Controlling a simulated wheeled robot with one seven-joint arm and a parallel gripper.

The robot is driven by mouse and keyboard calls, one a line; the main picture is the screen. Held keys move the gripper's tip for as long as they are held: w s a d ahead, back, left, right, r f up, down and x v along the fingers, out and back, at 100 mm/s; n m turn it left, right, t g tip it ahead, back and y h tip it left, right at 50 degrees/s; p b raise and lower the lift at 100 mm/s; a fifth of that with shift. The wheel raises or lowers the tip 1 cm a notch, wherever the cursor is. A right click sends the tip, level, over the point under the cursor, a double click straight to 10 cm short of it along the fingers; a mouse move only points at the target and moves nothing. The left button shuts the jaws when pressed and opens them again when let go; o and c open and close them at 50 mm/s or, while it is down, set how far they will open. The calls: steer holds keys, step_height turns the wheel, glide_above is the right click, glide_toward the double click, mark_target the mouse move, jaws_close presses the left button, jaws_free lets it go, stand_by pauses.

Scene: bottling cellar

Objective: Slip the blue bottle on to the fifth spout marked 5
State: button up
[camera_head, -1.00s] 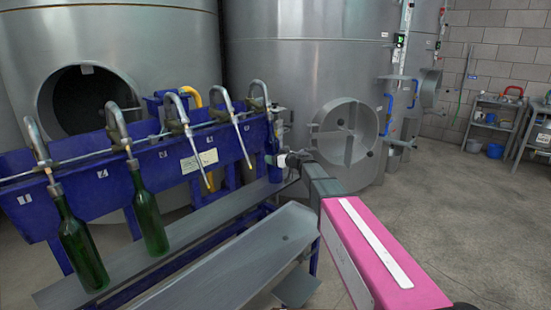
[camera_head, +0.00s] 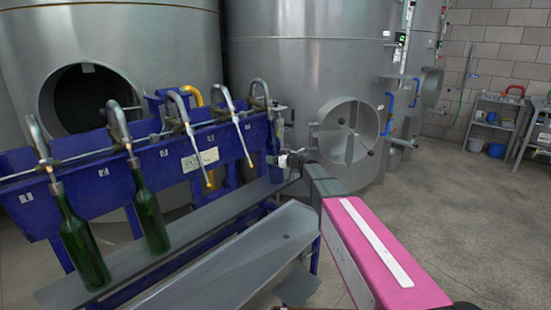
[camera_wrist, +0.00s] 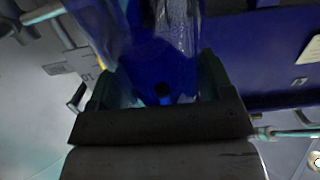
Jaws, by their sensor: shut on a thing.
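The blue bottle (camera_head: 274,146) is upright at the right end of the blue filling rack, beneath the fifth spout (camera_head: 259,90). My gripper (camera_head: 286,161) is shut on it from the right. In the wrist view the blue bottle (camera_wrist: 160,55) fills the space between the dark fingers of my gripper (camera_wrist: 157,85). The bottle's dark blue colour blends with the rack, and I cannot tell whether the spout tip is inside its neck. The number mark by the fifth spout cannot be read.
Green bottles hang on the first (camera_head: 80,245) and second (camera_head: 149,212) spouts. The third (camera_head: 190,130) and fourth (camera_head: 238,120) spouts are bare. A grey shelf (camera_head: 190,232) runs below them, with a trough (camera_head: 245,262) in front. Steel tanks (camera_head: 310,65) stand behind. Open floor lies to the right.

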steer(key=shift+f, duration=0.55)
stand_by(0.4)
steer(key=o, duration=1.2)
steer(key=shift+s+d, duration=0.1)
steer(key=v, duration=1)
steer(key=s+d+f+m+g+h, duration=0.2)
steer(key=s+d+f+g+h, duration=0.1)
steer(key=s+f, duration=0.45)
steer(key=s+d+f+m+g+h, duration=0.2)
steer(key=s+d+f+g, duration=0.1)
steer(key=s+f, duration=0.45)
steer(key=s+d+f+m+g+h, duration=0.1)
steer(key=s+d+f+m+h, duration=0.1)
steer(key=s+d, duration=0.2)
steer(key=s+d+f+m+g+h, duration=0.1)
steer(key=s+d+f+m+h, duration=0.1)
steer(key=s, duration=0.4)
steer(key=s+d+f+m+g+h, duration=0.2)
steer(key=s+d+f+h, duration=0.1)
steer(key=s+d+h, duration=0.1)
steer(key=shift+s+d+f, duration=0.15)
steer(key=shift+s+d, duration=0.15)
steer(key=shift+d, duration=0.35)
steer(key=shift+s+d+f, duration=0.2)
steer(key=shift+s+d, duration=0.15)
steer(key=shift+d, duration=0.35)
